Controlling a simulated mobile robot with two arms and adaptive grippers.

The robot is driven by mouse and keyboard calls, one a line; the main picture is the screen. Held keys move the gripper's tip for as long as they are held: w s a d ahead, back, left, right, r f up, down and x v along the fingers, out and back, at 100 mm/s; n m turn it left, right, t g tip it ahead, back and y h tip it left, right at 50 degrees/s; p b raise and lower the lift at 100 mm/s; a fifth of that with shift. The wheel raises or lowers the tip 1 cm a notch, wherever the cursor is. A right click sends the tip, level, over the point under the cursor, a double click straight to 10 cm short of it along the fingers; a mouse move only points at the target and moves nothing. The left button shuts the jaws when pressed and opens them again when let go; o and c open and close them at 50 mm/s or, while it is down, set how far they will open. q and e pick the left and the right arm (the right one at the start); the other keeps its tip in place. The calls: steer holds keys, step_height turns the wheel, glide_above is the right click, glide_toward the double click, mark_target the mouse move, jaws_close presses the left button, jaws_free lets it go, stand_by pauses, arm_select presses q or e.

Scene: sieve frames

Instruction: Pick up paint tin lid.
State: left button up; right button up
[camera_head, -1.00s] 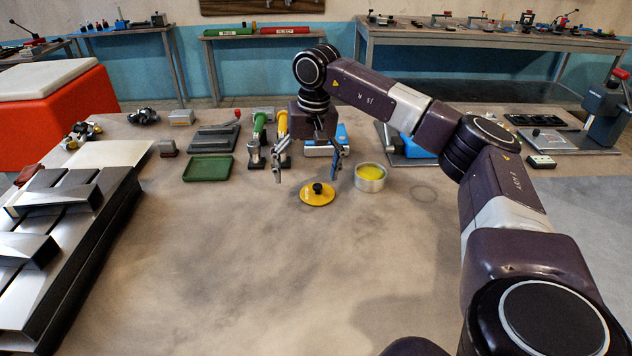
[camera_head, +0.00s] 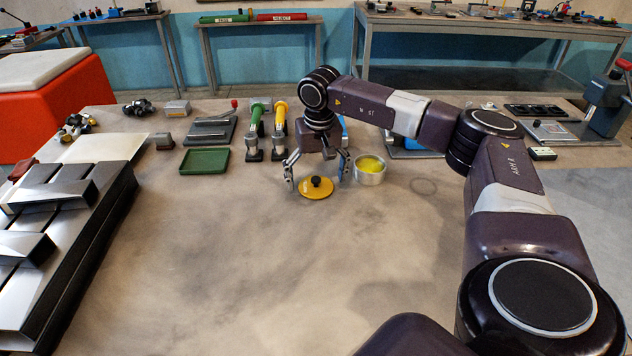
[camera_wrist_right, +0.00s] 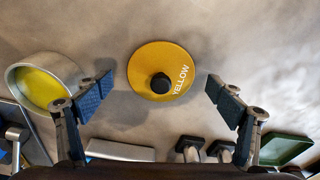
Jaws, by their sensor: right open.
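The paint tin lid (camera_head: 316,187) is a yellow disc with a black knob, lying flat on the table. In the right wrist view the lid (camera_wrist_right: 163,72) shows the word YELLOW and sits between and ahead of my fingertips. My right gripper (camera_head: 318,180) is open just behind and above the lid, with one finger on each side, and it holds nothing. In the right wrist view the fingers of the right gripper (camera_wrist_right: 160,88) are spread wide, apart from the lid. The open paint tin (camera_head: 370,171) with yellow paint stands just right of the gripper. My left gripper is not in view.
A green tray (camera_head: 205,161) lies left of the lid. Metal channels (camera_head: 75,215) fill the left side. The table in front of the lid is clear.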

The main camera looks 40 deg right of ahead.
steer(key=shift+c, duration=0.5)
steer(key=shift+s+a, duration=0.1)
steer(key=shift+s, duration=0.05)
jaws_close()
